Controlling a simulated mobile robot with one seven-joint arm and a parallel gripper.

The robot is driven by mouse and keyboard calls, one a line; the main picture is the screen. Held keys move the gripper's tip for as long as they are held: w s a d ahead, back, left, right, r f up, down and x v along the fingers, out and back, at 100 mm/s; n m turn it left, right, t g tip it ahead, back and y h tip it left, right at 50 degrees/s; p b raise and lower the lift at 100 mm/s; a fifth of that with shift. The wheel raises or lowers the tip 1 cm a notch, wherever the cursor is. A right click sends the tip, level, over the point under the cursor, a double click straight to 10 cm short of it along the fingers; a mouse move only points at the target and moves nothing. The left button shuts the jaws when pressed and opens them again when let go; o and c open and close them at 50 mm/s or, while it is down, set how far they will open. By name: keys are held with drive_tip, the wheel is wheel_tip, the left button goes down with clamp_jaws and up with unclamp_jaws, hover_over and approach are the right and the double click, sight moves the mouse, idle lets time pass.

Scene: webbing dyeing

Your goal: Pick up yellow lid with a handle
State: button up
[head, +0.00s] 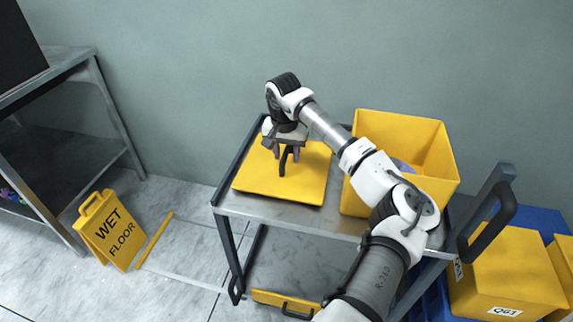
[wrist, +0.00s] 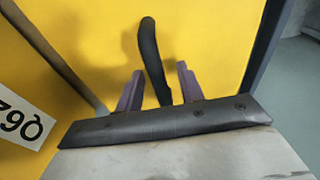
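The flat yellow lid (head: 305,186) lies on the top shelf of the grey cart, left of an open yellow bin. Its dark upright handle (head: 284,163) stands near the middle of the lid. My gripper (head: 287,154) points down over the handle. In the wrist view, the two fingers of my gripper (wrist: 160,80) stand apart, with the handle (wrist: 151,62) between them. A gap shows on each side of the handle. The yellow lid (wrist: 208,42) fills most of the wrist view. The lower end of the handle is hidden behind the gripper body.
The open yellow bin (head: 440,155) stands close to the lid's right, partly behind my arm. The cart (head: 235,206) has a raised dark rim and a handle at right. Yellow boxes (head: 505,270) stand right, a wet floor sign (head: 108,231) and shelf (head: 75,150) left.

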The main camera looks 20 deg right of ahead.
clamp_jaws()
drive_tip(key=shift+r, duration=0.15)
